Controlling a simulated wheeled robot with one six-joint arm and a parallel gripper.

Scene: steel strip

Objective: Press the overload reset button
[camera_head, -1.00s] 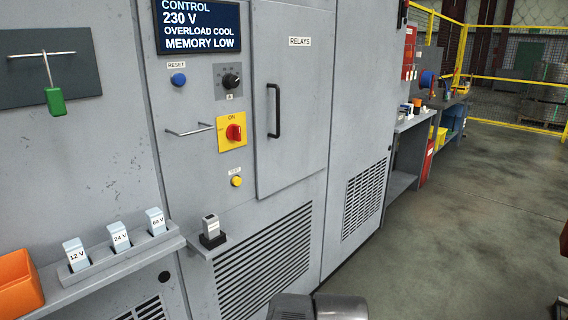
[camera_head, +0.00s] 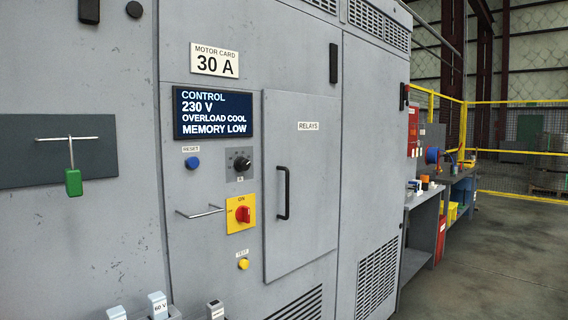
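The blue reset button (camera_head: 192,162) sits on the grey cabinet front, under a small RESET label (camera_head: 191,149). The display (camera_head: 213,114) above it reads CONTROL, 230 V, OVERLOAD COOL, MEMORY LOW. A black rotary knob (camera_head: 242,164) is to the button's right. Below is a red switch (camera_head: 243,214) on a yellow ON plate, and lower a yellow TEST button (camera_head: 243,264). Nothing covers the reset button. My gripper is out of the picture.
A horizontal bar handle (camera_head: 200,212) juts out below the button. The RELAYS door (camera_head: 310,200) is shut. A green-handled tool (camera_head: 73,182) hangs at the left. Labelled blocks (camera_head: 158,305) stand at the bottom edge. Open floor (camera_head: 500,260) lies to the right.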

